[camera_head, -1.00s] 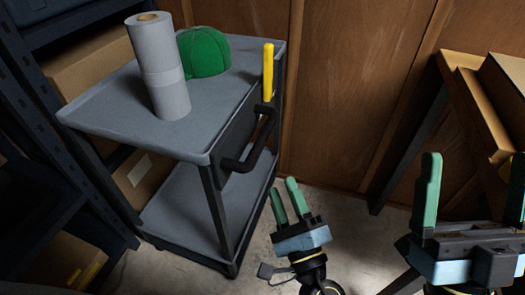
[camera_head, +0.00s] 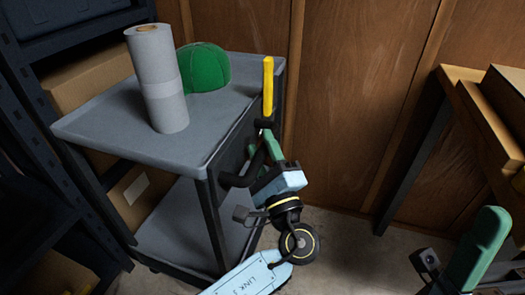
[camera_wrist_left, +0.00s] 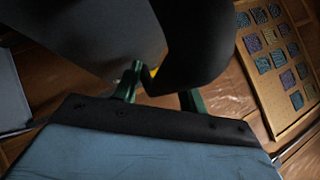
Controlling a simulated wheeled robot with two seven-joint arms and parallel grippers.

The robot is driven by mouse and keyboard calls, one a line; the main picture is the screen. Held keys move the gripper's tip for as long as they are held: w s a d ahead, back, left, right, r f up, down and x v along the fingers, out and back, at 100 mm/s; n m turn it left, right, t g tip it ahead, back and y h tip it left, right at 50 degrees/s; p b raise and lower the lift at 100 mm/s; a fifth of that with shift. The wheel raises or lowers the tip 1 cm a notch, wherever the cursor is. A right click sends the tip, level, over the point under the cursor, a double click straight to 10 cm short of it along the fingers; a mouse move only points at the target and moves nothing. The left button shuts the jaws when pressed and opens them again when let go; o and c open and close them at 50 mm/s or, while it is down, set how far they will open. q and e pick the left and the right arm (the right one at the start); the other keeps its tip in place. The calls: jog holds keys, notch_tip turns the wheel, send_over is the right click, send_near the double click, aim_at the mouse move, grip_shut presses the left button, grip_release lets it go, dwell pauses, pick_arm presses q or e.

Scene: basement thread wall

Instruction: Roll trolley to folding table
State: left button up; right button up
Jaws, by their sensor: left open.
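The grey trolley (camera_head: 110,125) stands at the left of the head view, with two shelves and a dark push handle (camera_head: 238,180) on its right end. My left gripper (camera_head: 268,146) is open at that handle. In the left wrist view its green fingers (camera_wrist_left: 160,88) are apart, with the dark curved handle (camera_wrist_left: 200,45) just before and partly between them. I cannot tell whether they touch it. My right gripper (camera_head: 482,248) is at the lower right, partly out of frame, with one green finger clear. A wooden table (camera_head: 462,85) with dark legs, perhaps the folding table, stands at the right.
A grey roll (camera_head: 158,80), a green cap (camera_head: 205,68) and a yellow-handled item (camera_head: 268,85) are on the trolley. A dark shelf rack (camera_head: 45,150) stands close at its left, and a wooden wall (camera_head: 350,100) is behind. Bare floor (camera_head: 345,240) lies between trolley and table.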

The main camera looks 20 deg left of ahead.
pick_arm(q)
grip_shut()
dwell(0.3)
jog(key=shift+s, duration=0.1)
